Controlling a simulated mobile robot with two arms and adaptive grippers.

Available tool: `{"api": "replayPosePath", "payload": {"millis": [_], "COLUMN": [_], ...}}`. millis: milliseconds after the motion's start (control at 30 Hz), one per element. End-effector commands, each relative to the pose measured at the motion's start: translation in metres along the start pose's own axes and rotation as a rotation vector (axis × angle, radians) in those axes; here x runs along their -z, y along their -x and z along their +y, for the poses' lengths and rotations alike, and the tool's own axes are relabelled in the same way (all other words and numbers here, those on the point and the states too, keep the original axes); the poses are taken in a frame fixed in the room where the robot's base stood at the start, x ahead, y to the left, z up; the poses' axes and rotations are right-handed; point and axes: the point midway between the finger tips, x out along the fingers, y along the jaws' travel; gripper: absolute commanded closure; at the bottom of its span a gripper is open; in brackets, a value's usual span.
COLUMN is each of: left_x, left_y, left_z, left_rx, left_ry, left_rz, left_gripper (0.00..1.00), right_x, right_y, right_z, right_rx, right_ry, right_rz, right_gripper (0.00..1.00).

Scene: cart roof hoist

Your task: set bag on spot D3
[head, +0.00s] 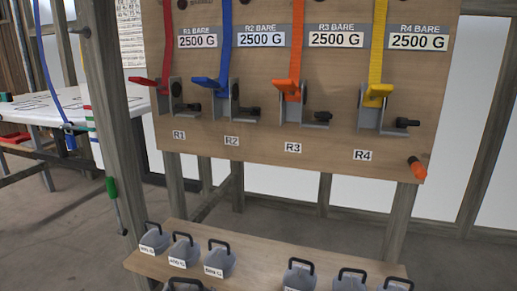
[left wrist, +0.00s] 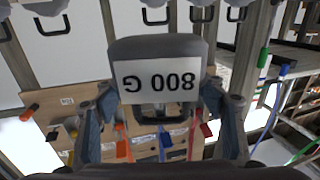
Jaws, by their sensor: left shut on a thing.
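A grey bag (left wrist: 157,50) with a white label reading 800 G fills the middle of the left wrist view, where it appears upside down. My left gripper (left wrist: 162,110) is shut on it, with its two fingers around the dark handle. I cannot read a D3 mark in either view. My right gripper is in neither view.
Several grey bags with dark handles, one of them a bag (head: 219,259) at the left, stand on a low wooden shelf (head: 255,268). Above is a wooden board (head: 260,142) with R1 to R4 levers and straps. A post (head: 112,130) stands left.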

Motion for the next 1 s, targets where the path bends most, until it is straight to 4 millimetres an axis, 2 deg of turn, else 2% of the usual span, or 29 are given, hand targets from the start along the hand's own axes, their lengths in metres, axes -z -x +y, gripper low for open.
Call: {"api": "replayPosePath", "payload": {"millis": [100, 367, 400, 767, 1000], "left_x": [0.003, 0.007, 0.016, 0.056, 0.09], "left_y": [0.023, 0.058, 0.056, 0.055, 0.055], "left_z": [-0.015, -0.038, -0.038, -0.037, -0.037], "left_rx": [0.036, 0.091, 0.089, 0.087, 0.087], "left_ry": [0.003, 0.003, 0.002, 0.002, 0.002], "left_rz": [0.005, 0.006, 0.01, 0.01, 0.009], "left_gripper": [0.89, 0.89, 0.89, 0.89, 0.89], "right_x": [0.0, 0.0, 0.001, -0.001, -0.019], "right_y": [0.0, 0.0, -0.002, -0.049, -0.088], "right_z": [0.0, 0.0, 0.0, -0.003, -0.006], "right_rx": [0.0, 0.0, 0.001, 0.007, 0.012], "right_ry": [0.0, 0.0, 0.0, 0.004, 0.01], "right_rz": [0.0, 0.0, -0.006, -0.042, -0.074], "right_gripper": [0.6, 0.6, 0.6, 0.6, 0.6]}}
